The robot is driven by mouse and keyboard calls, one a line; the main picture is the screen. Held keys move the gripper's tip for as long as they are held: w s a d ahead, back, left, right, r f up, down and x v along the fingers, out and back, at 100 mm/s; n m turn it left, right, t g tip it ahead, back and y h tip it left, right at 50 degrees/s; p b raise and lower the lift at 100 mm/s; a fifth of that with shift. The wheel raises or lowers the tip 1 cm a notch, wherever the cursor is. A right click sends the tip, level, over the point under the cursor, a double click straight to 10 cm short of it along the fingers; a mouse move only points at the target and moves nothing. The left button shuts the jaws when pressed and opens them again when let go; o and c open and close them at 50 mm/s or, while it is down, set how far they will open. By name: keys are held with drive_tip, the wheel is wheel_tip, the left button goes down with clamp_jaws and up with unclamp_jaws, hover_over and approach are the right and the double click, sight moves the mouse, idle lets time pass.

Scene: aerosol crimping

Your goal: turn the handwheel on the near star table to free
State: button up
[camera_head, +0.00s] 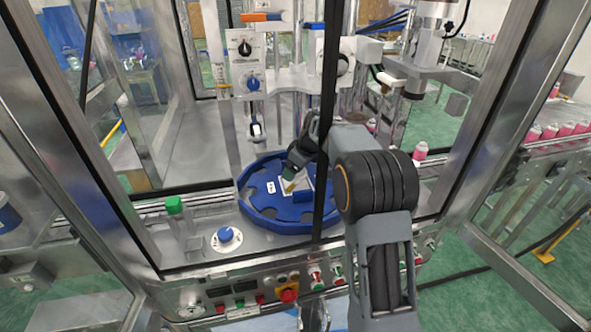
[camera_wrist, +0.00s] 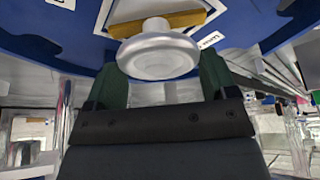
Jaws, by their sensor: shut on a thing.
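The near star table (camera_head: 262,214) is a blue notched disc in the middle of the head view, and it also fills the top of the wrist view (camera_wrist: 60,25). The handwheel (camera_wrist: 158,57) is a silver round knob seen close up in the wrist view, beside a yellow pointer (camera_wrist: 190,20) on a white plate. My gripper (camera_head: 290,171) reaches the star table from the right. In the wrist view its green fingers (camera_wrist: 160,78) are shut on the handwheel, one on each side. In the head view the gripper hides the knob. The plate's lettering is too small to read.
A control box with knobs (camera_head: 245,62) hangs above the table. A dark upright bar (camera_head: 327,130) crosses in front of the table. A green-capped post (camera_head: 174,206) and a blue knob (camera_head: 225,234) stand at front left. Buttons (camera_head: 288,296) line the front panel.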

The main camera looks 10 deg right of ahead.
idle(0.3)
drive_tip(key=o, duration=0.8)
drive_tip(key=shift+o, duration=0.2)
drive_tip(key=v, duration=1.3)
drive_tip(key=shift+r+b, duration=0.4)
drive_tip(key=shift+b, duration=0.05)
drive_tip(key=shift+s, duration=0.1)
